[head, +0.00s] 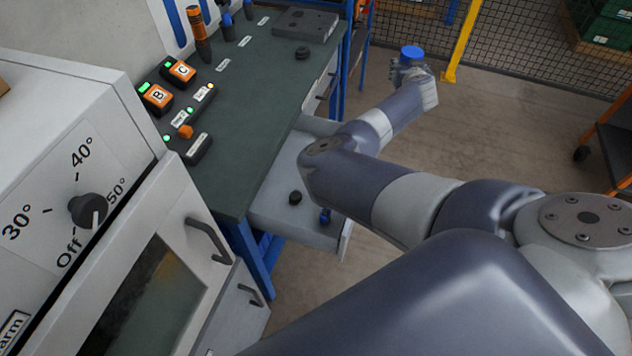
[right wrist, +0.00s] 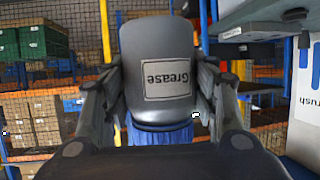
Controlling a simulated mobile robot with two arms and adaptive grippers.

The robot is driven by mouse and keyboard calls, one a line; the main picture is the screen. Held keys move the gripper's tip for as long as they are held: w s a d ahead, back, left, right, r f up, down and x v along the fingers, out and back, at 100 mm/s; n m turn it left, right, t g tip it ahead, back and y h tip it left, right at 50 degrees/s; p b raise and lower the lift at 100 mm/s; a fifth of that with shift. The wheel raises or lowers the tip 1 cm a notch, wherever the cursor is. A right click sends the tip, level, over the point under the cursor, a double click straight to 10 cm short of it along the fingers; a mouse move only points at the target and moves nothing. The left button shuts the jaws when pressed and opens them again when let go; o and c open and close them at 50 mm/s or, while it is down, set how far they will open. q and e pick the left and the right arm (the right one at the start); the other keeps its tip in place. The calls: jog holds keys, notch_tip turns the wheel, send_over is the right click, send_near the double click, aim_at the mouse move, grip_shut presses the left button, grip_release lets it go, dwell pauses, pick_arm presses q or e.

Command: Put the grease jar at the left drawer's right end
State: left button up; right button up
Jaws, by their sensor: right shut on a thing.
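The grease jar, grey with a blue lid (head: 412,52), is held up beyond the bench's right side in the head view. In the right wrist view the jar (right wrist: 168,55) shows its "Grease" label upside down, lid downward in the picture. My right gripper (head: 404,74) is shut on it, with a finger on each side (right wrist: 160,95). A grey drawer (head: 268,208) stands open under the bench's near part. It holds a dark round knob-like thing (head: 295,198) and a small blue item (head: 325,215). The drawer's right part is partly hidden by my arm. My left gripper is out of view.
The green-topped bench (head: 245,105) carries button boxes (head: 158,96), tools and a grey plate (head: 306,24). A white oven-like cabinet (head: 150,250) stands at left. A yellow post (head: 460,45) and mesh fence rise behind the jar. The floor (head: 480,130) beyond my arm is clear.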

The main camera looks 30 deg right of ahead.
jog(key=w+a+f+m+g+h+p, duration=0.1)
jog(key=w+a+f+m+g+h, duration=0.1)
jog(key=w+a+f, duration=0.4)
jog(key=a+f, duration=0.1)
jog(key=a, duration=0.3)
jog(key=shift+w+a+f, duration=0.15)
jog(key=shift+w+f, duration=0.15)
jog(key=shift+w, duration=0.1)
jog(key=shift+m+g, duration=0.3)
jog(key=shift+m, duration=0.2)
jog(key=a+f, duration=0.1)
jog(key=a+f+b, duration=0.1)
jog(key=a+f, duration=0.1)
jog(key=a+f+b, duration=0.1)
jog(key=a+f, duration=0.1)
jog(key=shift+w+a+f, duration=0.1)
jog(key=shift+w+a, duration=0.15)
jog(key=shift+w, duration=0.15)
jog(key=shift+h, duration=0.4)
jog(key=a+f+b, duration=0.1)
jog(key=f+b, duration=0.3)
jog(key=a+f+b, duration=0.2)
jog(key=f+b, duration=0.3)
jog(key=a+f+b, duration=0.1)
jog(key=f+b, duration=0.4)
jog(key=shift+w+a+f, duration=0.1)
jog(key=shift+w+a, duration=0.1)
jog(key=shift+w, duration=0.05)
